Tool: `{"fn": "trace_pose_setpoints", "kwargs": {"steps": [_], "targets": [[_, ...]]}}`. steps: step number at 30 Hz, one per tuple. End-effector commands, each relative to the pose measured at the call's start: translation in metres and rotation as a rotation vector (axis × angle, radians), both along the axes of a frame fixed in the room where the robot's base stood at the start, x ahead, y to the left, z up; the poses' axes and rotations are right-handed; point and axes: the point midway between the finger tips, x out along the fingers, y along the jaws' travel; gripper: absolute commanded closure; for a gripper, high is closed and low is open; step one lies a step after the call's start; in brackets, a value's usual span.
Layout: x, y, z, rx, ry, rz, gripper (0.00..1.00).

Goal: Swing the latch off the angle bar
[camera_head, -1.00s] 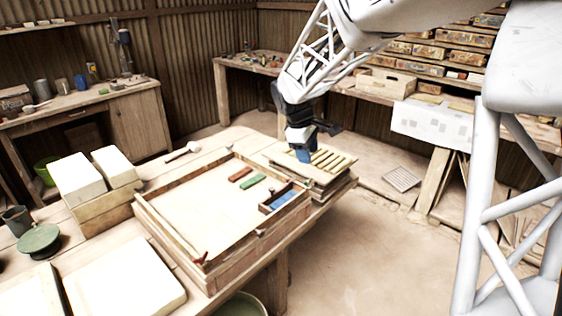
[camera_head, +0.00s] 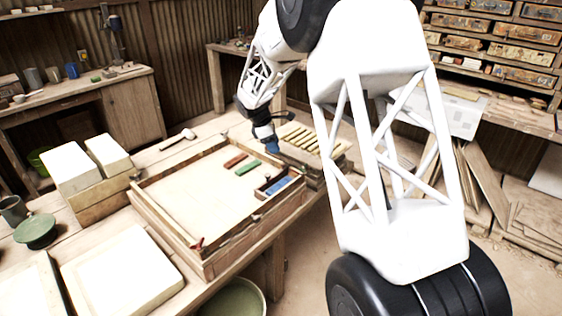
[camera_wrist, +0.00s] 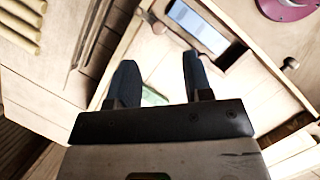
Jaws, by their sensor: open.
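A shallow wooden press frame (camera_head: 150,208) stands on the bench with a pale bed inside. A small reddish piece (camera_head: 197,244) sits at its near corner; I cannot tell if this is the latch. A dark wooden bar edges the blue tile (camera_head: 279,185) at the right side; I cannot clearly make out the angle bar. My gripper (camera_head: 272,147) is open and empty, beyond the frame's far right corner. In the wrist view, its two dark fingers (camera_wrist: 160,88) are apart, with the blue tile (camera_wrist: 197,27) and a small knob (camera_wrist: 290,63) beyond them.
Red (camera_head: 235,161) and green (camera_head: 248,167) tiles lie on the bed. A slatted rack (camera_head: 313,141) stands close right of my gripper. Pale blocks (camera_head: 72,172) stand left of the frame, a mallet (camera_head: 178,138) behind it. A pale slab (camera_head: 122,272) lies in front.

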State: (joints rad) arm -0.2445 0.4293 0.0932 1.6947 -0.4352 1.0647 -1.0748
Motion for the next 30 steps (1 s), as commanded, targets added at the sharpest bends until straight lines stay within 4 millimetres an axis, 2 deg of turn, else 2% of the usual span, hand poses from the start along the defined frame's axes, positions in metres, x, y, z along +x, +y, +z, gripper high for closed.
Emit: {"fn": "trace_pose_setpoints", "kwargs": {"steps": [17,23,30], "targets": [[0.003,0.001,-0.007,-0.004,0.006,0.010,0.54],[0.003,-0.004,-0.019,-0.004,0.007,0.010,0.54],[0.002,-0.015,-0.045,-0.004,0.008,0.010,0.54]]}}
